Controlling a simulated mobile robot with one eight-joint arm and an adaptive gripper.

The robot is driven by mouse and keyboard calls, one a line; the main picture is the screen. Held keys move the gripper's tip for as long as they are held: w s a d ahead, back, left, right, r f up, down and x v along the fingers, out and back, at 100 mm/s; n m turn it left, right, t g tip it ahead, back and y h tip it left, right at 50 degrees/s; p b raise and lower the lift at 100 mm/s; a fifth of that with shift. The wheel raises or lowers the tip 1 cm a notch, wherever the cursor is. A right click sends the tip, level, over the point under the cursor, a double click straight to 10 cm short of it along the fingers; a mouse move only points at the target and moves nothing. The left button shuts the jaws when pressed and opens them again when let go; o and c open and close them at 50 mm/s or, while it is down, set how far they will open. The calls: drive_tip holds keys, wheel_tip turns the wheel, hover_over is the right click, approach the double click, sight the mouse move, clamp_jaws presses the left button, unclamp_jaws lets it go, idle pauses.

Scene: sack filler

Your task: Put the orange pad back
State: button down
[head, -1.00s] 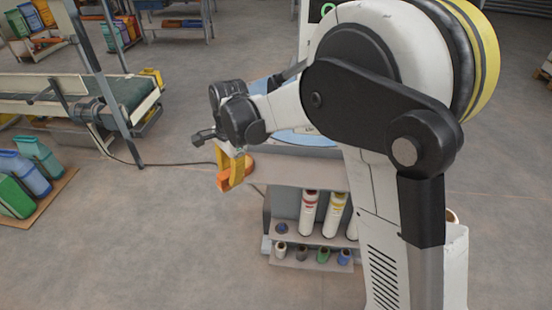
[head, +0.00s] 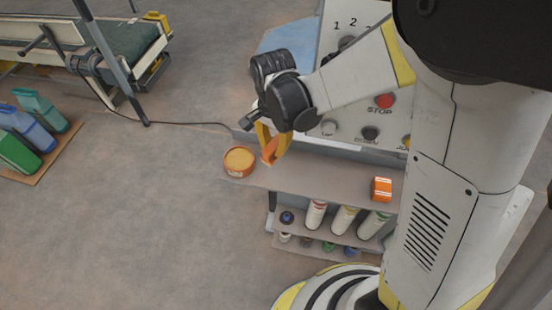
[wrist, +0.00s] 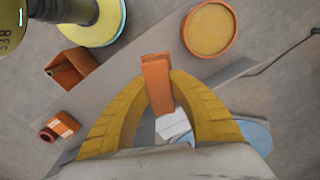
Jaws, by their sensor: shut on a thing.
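My gripper (wrist: 157,90) has two curved yellow fingers, shut on a flat orange block (wrist: 157,80) that appears to be the orange pad. In the head view the gripper (head: 271,150) and the pad are over the left part of the grey shelf (head: 320,178), just right of a round orange tin (head: 239,161). The tin (wrist: 210,29) has a yellowish top inside an orange rim in the wrist view. The pad's far end stands clear of the fingertips. I cannot tell its height above the shelf.
An orange and white item (head: 382,189) sits on the shelf's right. In the wrist view an open orange box (wrist: 72,68) and a labelled orange item (wrist: 59,127) show. Several bottles (head: 345,218) stand below. A control panel (head: 372,100) rises behind. Open floor lies left.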

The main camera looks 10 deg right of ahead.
sight(273, 146)
wheel_tip(273, 146, down, 3)
drive_tip(key=shift+s+a+f+b, duration=0.1)
drive_tip(key=shift+s+f+b, duration=0.1)
drive_tip(key=shift+b, duration=0.3)
wheel_tip(273, 146, down, 4)
drive_tip(key=shift+w+f+b, duration=0.1)
drive_tip(key=shift+f+b, duration=0.05)
drive_tip(key=shift+b, duration=0.65)
drive_tip(key=c, duration=1.4)
unclamp_jaws()
drive_tip(key=shift+o, duration=0.2)
wheel_tip(273, 146, up, 12)
drive_tip(key=p, duration=0.4)
